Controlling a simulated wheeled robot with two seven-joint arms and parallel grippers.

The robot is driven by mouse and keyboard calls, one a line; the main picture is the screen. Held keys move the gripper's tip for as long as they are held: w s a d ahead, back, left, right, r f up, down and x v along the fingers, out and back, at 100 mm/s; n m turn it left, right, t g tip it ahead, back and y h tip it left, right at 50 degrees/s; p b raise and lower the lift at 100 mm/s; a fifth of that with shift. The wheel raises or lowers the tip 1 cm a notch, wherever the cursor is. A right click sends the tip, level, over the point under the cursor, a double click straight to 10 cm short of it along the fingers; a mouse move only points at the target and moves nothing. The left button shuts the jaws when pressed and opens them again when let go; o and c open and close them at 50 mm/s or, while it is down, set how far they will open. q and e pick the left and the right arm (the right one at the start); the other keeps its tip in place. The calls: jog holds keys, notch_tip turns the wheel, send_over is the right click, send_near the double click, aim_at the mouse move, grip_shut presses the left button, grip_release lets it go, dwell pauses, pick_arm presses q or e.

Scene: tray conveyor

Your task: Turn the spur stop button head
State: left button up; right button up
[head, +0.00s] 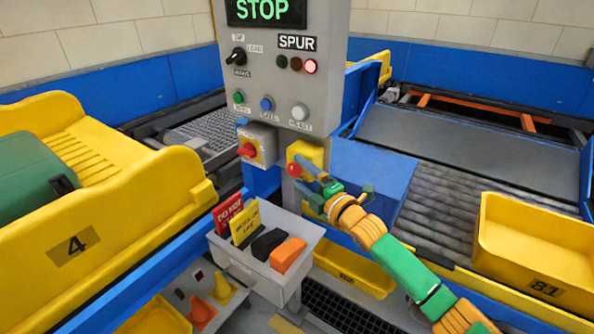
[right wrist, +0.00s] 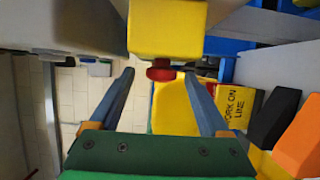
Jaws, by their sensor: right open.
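The spur stop button has a red round head (head: 293,170) on a yellow box (head: 306,152) low on the grey control post. In the right wrist view the red head (right wrist: 161,72) sticks out below the yellow box (right wrist: 166,28). My right gripper (head: 307,177) is open at the button, its arm reaching in from the lower right. In the wrist view its two blue fingers lie on either side of the head, with gaps visible on both sides. My left gripper is not in view.
The control panel (head: 270,75) shows a lit STOP display and a lit red SPUR lamp. A red switch (head: 247,149) sits left of the stop button. A grey bin (head: 262,282) with tags and blocks stands below. Yellow trays (head: 110,215) lie on both sides.

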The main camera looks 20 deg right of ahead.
jog(key=shift+x, duration=0.95)
jog(key=shift+s+a+f, duration=0.1)
jog(key=shift+s, duration=0.1)
jog(key=shift+c, duration=0.2)
